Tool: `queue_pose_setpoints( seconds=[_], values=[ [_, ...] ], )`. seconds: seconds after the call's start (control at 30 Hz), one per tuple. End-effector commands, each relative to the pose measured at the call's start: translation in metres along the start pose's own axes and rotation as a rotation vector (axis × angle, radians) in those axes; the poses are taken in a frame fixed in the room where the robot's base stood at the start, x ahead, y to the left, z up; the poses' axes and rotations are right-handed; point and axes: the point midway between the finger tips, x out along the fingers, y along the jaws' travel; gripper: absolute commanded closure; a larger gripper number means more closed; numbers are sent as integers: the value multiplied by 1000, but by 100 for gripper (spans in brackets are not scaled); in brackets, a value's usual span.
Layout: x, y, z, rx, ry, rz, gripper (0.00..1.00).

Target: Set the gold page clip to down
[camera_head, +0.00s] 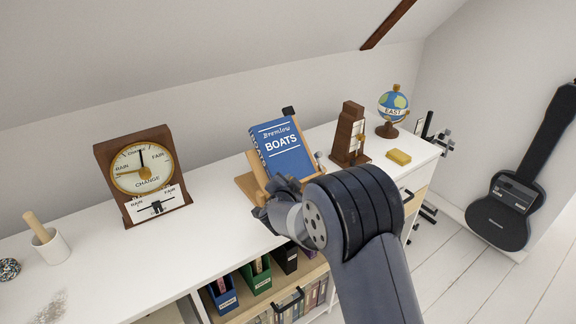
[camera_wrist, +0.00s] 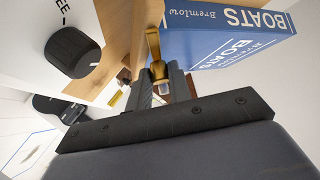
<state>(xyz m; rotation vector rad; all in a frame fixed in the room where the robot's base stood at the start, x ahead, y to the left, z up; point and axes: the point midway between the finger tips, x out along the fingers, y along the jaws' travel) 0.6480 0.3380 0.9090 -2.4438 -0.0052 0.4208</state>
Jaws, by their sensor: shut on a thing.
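The gold page clip (camera_wrist: 153,42) shows in the wrist view as a thin gold arm with a rounded end, beside the blue BOATS book (camera_wrist: 225,35). My gripper (camera_wrist: 163,84) is shut on the clip's rounded end. In the head view the book (camera_head: 282,148) leans on a wooden stand (camera_head: 247,184). My gripper (camera_head: 272,208) is at the stand's front lower edge there, and the clip is hidden behind my arm. I cannot tell from these views whether the clip is up or down.
A wooden barometer (camera_head: 146,213) stands left of the book stand. A brown wooden tower (camera_head: 347,135), a yellow block (camera_head: 398,157) and a globe (camera_head: 393,103) stand to the right. A black knob (camera_wrist: 72,52) is close by in the wrist view. The white top (camera_head: 215,190) is bare between barometer and stand.

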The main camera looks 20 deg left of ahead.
Motion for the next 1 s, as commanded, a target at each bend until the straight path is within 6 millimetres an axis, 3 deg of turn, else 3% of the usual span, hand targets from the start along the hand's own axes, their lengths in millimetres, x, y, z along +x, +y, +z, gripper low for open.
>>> queue_pose_setpoints(
  seconds=[0.4,1.0],
  values=[
    [-3,7,-1,165,-8,169,100],
    [-2,14,3,219,-10,221,100]
  ],
)
